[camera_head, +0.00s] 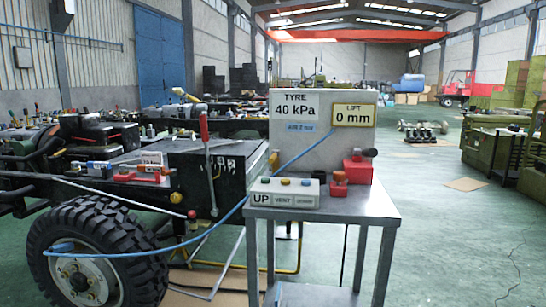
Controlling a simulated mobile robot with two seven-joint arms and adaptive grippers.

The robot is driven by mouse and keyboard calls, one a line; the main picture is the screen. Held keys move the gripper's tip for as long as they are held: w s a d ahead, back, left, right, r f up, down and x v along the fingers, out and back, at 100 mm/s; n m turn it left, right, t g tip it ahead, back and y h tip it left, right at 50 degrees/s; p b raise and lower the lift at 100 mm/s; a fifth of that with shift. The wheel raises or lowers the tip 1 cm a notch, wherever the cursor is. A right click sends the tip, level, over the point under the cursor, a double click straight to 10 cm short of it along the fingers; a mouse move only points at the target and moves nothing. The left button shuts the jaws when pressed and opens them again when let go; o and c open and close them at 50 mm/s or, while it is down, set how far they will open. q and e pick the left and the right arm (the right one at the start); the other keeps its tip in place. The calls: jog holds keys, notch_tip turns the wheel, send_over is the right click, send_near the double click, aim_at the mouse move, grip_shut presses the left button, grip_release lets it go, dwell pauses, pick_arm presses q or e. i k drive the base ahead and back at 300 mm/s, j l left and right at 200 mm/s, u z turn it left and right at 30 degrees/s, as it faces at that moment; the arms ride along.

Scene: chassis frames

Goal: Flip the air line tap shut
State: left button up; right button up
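A grey panel box (340,150) stands on a metal table (375,203). Its signs read TYRE 40 kPa and LIFT 0 mm, with a small AIR label between them. A thin blue air line (245,197) runs from the box front down to the wheel (95,230) at the left. A small yellow part (273,160) is at the box's left edge beside the line; I cannot tell whether it is the tap or how its handle is set. A long red-handled lever (204,128) stands upright at the chassis. Neither gripper shows.
A control box (283,192) marked UP and VENT sits on the table's left front. Red blocks, one with a black knob (369,153), stand to its right. The chassis frame (215,165) fills the left side. Open green floor (440,240) lies to the right.

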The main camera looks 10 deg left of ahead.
aim_at(274, 157)
jog(key=i+j, duration=0.15)
jog(key=j, duration=0.25)
jog(key=i+j, duration=0.15)
jog(key=j, duration=0.2)
jog(key=i+j, duration=0.15)
jog(key=j, duration=0.25)
jog(key=i+j, duration=0.15)
jog(key=j, duration=0.2)
jog(key=j+u, duration=0.05)
